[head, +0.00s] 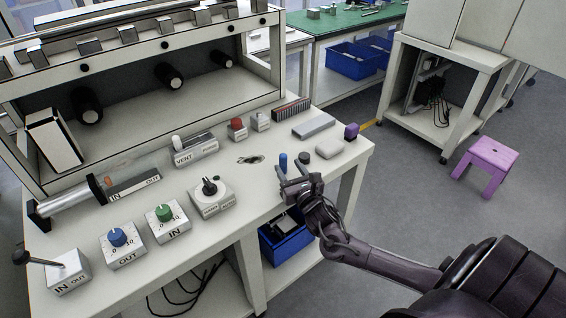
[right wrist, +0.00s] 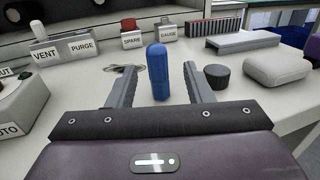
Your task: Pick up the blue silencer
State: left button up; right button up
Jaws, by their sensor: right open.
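The blue silencer (head: 283,162) is a small upright blue cylinder with a rounded top, standing on the white bench near its front right edge. In the right wrist view the silencer (right wrist: 157,71) stands between and just beyond the two fingers. My right gripper (head: 297,183) is open and empty, with its fingers pointing at the silencer. It also shows in the right wrist view (right wrist: 158,85), one finger to each side. Whether a finger touches the silencer cannot be told. My left gripper is not in view.
A black round knob-like piece (right wrist: 217,76) stands just right of the right finger. A white rounded block (head: 329,148), a purple piece (head: 351,131) and a grey bar (head: 313,126) lie behind.

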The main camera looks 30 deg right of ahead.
aim_at(285, 162)
jog(key=w, duration=0.4)
jog(key=shift+d+r, duration=0.2)
jog(key=shift+w, duration=0.2)
jog(key=shift+c, duration=0.5)
grip_shut()
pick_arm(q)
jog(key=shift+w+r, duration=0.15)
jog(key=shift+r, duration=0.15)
